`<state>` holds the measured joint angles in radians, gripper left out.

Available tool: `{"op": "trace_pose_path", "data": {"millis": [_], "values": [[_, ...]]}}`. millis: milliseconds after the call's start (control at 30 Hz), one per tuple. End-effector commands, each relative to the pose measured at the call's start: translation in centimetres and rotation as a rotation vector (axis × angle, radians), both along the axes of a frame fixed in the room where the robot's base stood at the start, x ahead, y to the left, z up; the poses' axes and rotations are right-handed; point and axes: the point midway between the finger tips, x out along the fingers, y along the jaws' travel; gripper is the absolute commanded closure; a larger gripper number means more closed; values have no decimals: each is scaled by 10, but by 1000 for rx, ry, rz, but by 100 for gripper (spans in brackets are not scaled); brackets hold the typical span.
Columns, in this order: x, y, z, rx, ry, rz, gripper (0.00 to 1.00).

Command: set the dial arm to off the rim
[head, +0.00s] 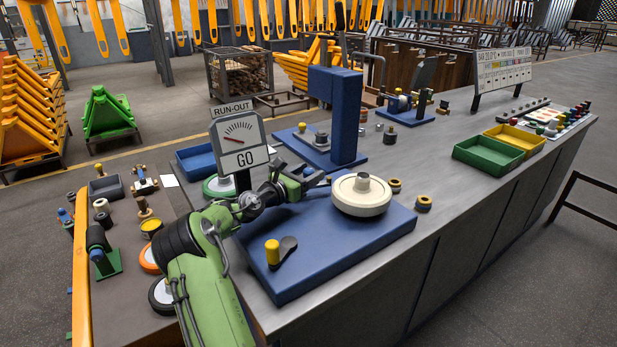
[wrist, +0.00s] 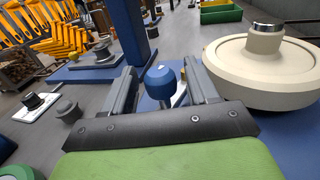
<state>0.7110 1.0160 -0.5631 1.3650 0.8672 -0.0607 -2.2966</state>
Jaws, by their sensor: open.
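The cream wheel (head: 361,195) with a metal hub lies flat on a blue base plate (head: 340,245); it also shows at the right of the wrist view (wrist: 265,65). The run-out gauge (head: 240,140) stands behind my arm, its red needle left on the scale above a GO sign. My gripper (head: 316,182) is open beside the wheel's left rim. In the wrist view a blue knob (wrist: 160,82), which looks like the dial arm's handle, stands between the open fingers. I cannot tell whether they touch it. The rest of the dial arm is hidden.
A yellow knob (head: 272,252) and a black lever (head: 288,247) are at the plate's front left. A blue column (head: 346,115) stands behind the wheel. Dark rings (head: 423,204) lie to its right. Green (head: 487,155) and yellow trays (head: 515,140) sit further right.

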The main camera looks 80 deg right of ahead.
Motion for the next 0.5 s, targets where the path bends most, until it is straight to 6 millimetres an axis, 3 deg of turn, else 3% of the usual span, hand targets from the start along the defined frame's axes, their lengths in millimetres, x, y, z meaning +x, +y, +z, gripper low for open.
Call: {"op": "trace_pose_path", "data": {"millis": [300,500], "values": [[-2,-5,0,1,0,1,43],[-2,-4,0,1,0,1,74]]}}
